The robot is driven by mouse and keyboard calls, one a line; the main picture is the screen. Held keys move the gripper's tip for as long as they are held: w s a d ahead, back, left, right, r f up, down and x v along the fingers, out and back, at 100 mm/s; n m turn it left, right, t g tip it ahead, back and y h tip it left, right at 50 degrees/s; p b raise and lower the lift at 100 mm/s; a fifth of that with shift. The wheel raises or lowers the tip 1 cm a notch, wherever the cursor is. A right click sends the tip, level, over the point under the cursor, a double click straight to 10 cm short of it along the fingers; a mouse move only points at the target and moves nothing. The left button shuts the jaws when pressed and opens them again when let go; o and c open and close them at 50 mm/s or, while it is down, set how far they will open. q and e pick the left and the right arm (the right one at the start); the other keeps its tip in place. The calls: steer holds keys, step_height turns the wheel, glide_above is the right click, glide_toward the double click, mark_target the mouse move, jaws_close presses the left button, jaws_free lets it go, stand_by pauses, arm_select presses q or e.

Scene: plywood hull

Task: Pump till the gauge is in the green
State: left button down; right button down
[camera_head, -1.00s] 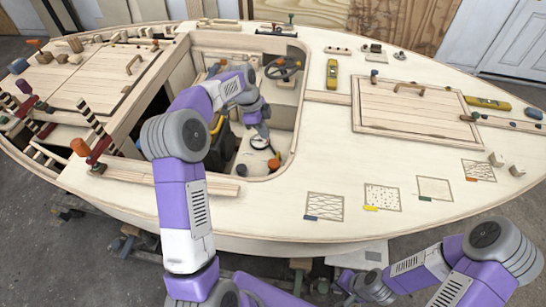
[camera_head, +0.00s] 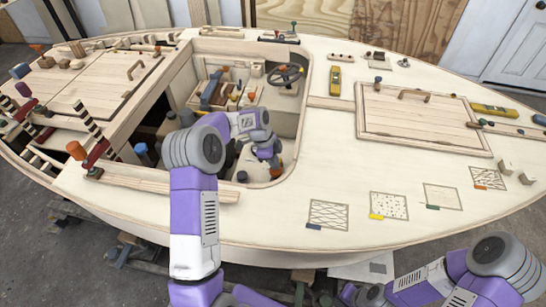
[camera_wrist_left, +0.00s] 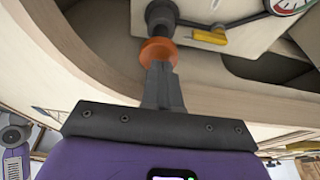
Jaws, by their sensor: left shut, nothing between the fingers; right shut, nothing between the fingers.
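My left gripper (camera_wrist_left: 160,72) is shut and empty in the left wrist view, its fingertips against or just in front of an orange knob (camera_wrist_left: 158,51). I cannot tell if they touch. A dark rounded piece (camera_wrist_left: 161,14) stands behind the knob. The gauge (camera_wrist_left: 290,3) is cut by the top right corner; its dial shows red and green, and I see no clear needle reading. In the head view my left gripper (camera_head: 273,158) is down in the cockpit by the orange knob (camera_head: 277,171). My right arm is at the lower right, its fingers out of frame.
The cockpit is walled by a wooden rim (camera_head: 299,130). A steering wheel (camera_head: 284,74) is at its back. The deck to the right holds a hatch (camera_head: 420,122) and yellow tools (camera_head: 334,83).

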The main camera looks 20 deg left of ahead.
arm_select(q)
steer(key=shift+f, duration=0.25)
step_height(320, 180, down, 4)
steer(key=shift+s+f+b, duration=0.1)
steer(key=shift+f+b, duration=0.1)
steer(key=shift+b, duration=0.9)
steer(key=shift+r, duration=0.1)
steer(key=shift+r+p, duration=0.35)
steer(key=shift+p, duration=0.05)
steer(key=p+v, duration=0.1)
steer(key=v, duration=0.1)
steer(key=d+p+v, duration=0.1)
steer(key=v, duration=0.2)
steer(key=shift+w+r+p, duration=0.15)
steer(key=shift+w+p, duration=0.05)
steer(key=shift+p, duration=0.15)
steer(key=p+v, duration=0.1)
steer(key=v, duration=0.7)
steer(key=shift+r+p, duration=0.3)
steer(key=shift+p, duration=0.05)
